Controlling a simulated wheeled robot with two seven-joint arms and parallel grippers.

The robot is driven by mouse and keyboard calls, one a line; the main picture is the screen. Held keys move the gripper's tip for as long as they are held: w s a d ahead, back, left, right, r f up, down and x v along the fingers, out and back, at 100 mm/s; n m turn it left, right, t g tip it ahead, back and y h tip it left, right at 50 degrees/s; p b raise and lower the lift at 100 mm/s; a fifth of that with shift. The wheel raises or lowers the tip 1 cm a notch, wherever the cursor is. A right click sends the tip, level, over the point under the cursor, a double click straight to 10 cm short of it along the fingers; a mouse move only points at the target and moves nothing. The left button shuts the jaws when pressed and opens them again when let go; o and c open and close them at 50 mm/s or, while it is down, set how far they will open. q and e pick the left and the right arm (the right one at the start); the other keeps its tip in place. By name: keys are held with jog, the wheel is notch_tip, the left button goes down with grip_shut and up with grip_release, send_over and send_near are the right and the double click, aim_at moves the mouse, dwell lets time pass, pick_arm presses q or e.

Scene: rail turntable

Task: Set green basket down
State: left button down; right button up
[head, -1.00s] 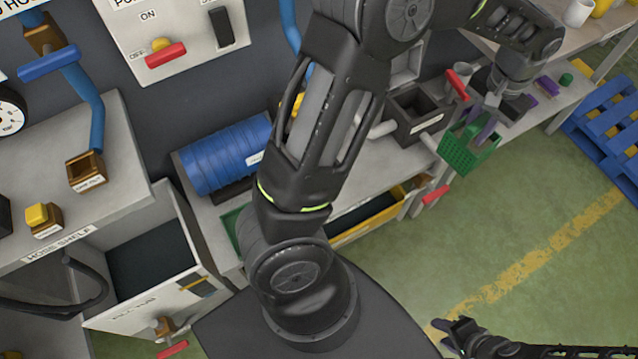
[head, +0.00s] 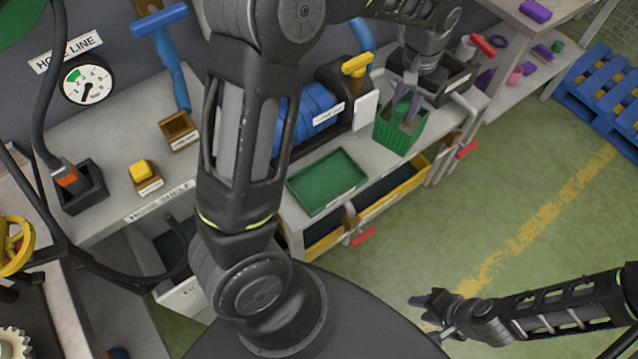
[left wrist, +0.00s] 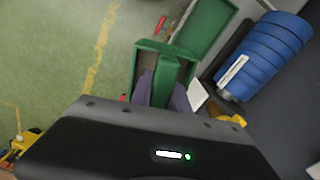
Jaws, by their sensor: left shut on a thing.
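The green basket (head: 396,137) hangs upright from my left gripper (head: 409,116), which is shut on it, near the front edge of the bench. In the left wrist view the basket (left wrist: 149,58) shows beyond the purple-grey fingers (left wrist: 160,92), with a green bar running across its middle. Whether its bottom touches anything is hidden. A flat green tray (head: 327,181) lies on the bench to the left of the basket; it also shows in the left wrist view (left wrist: 196,22). My right gripper (head: 424,312) is empty low over the floor, its fingers apart.
A blue hose roll (head: 308,120) and a yellow-handled valve (head: 357,66) stand behind the tray. A dark bin (head: 450,82) is behind the basket. A yellow-edged drawer (head: 385,192) with red handles lies below. The blue pallet (head: 603,92) is at the right; the green floor between is open.

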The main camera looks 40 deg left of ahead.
jog(key=shift+o, duration=0.4)
pick_arm(q)
jog(key=shift+s+a+f, duration=0.1)
jog(key=shift+a, duration=0.15)
pick_arm(e)
jog(key=shift+o, duration=0.2)
pick_arm(q)
jog(key=s+a+f+m+b, duration=0.2)
jog(key=s+a+f+m, duration=0.1)
jog(key=s+a+f, duration=0.6)
jog(key=s+a, duration=0.1)
jog(key=a, duration=0.2)
jog(key=shift+s+f+b, duration=0.15)
jog(key=shift+f+b, duration=0.2)
jog(key=shift+b, duration=0.05)
pick_arm(e)
notch_tip(320, 180, down, 3)
jog(key=shift+r, duration=0.2)
pick_arm(q)
notch_tip(320, 180, down, 6)
jog(key=shift+f, duration=0.15)
pick_arm(e)
jog(key=shift+r, duration=0.15)
